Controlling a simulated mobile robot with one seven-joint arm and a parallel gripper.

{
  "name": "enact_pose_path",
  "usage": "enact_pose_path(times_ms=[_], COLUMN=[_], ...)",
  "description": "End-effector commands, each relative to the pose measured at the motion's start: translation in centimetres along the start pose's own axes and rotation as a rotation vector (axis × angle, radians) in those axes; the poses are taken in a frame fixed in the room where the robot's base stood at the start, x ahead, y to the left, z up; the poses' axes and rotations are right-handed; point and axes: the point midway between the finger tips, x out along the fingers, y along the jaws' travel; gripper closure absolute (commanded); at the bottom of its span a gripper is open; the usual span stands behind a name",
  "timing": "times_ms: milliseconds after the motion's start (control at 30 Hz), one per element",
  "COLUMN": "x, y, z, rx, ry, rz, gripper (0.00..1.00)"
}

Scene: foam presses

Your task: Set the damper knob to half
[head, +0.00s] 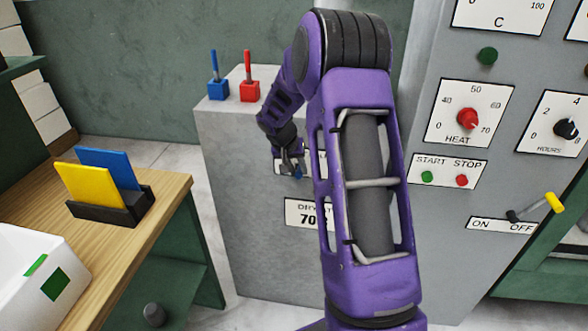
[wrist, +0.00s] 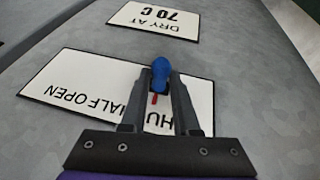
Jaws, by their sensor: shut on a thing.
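The damper knob (wrist: 160,72) is blue and sits on a white label plate (wrist: 75,78) on the grey panel. In the wrist view the plate's lettering is upside down and reads HALF and OPEN at left, with part of SHUT beside my fingers. A red mark below the knob points down the picture, near the SHUT letters; the fingers hide part of the plate there. My gripper (wrist: 158,85) is shut on the knob, one finger on each side. In the head view my gripper (head: 289,163) is at the grey cabinet's front, and my arm hides part of the plate.
A "DRY AT 70 C" sign (wrist: 157,18) is fixed close to the knob plate. Blue (head: 216,80) and red (head: 249,82) levers stand on the cabinet top. The control panel with a red heat dial (head: 467,119) is at right. A wooden table (head: 130,240) is at left.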

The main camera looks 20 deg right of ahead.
Motion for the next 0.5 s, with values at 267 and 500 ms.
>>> enact_pose_path(times_ms=[267, 500], x=[1.0, 0.9], y=[4.7, 4.9], z=[0.4, 0.4], rx=[0.004, 0.001], ry=[0.001, 0.001], rz=[0.004, 0.003], gripper=[1.00, 1.00])
